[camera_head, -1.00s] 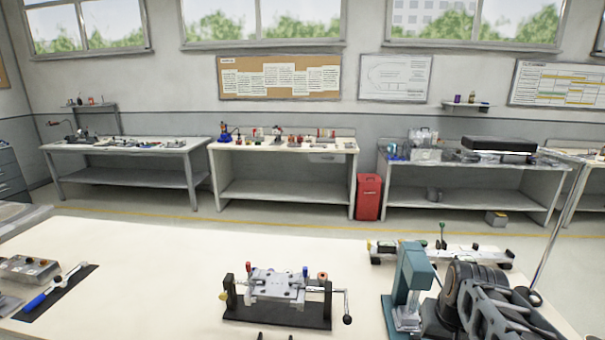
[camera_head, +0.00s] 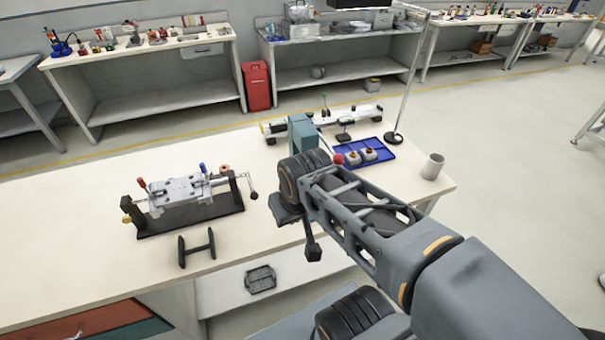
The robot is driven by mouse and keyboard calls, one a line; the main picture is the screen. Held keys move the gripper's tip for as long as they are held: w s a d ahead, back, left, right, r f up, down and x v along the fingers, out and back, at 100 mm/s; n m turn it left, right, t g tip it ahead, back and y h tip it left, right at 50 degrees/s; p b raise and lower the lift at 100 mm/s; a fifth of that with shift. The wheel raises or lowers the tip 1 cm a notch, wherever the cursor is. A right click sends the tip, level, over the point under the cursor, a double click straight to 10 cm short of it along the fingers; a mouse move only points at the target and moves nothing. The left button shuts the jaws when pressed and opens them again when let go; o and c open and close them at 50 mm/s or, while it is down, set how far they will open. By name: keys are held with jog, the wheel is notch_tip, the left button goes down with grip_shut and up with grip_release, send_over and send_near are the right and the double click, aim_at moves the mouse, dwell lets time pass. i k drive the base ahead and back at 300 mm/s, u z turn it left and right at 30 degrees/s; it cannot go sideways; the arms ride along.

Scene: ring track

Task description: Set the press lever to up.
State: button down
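The teal press (camera_head: 302,132) stands on the table behind my arm; only its upper part shows, and my arm covers its base. A red knob (camera_head: 338,159) shows just right of the press, beside my arm. It may be the end of the press lever, but the lever's shaft and angle are hidden. My arm reaches in from the lower right. My gripper (camera_head: 313,251) appears as dark parts below the arm's far end, over the table's front edge. Its fingers are too unclear to tell open from shut.
A fixture with a crank (camera_head: 190,195) and a black stand (camera_head: 197,248) are on the left. A blue tray (camera_head: 380,149) holding small parts, a pole stand (camera_head: 395,138) and a grey cup (camera_head: 432,166) are on the right. A long white device (camera_head: 325,122) lies behind the press.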

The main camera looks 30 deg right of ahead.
aim_at(338, 159)
jog(key=z, duration=0.5)
jog(key=k, duration=1.25)
jog(key=u, duration=0.2)
jog(key=i, duration=0.85)
jog(key=u, duration=0.3)
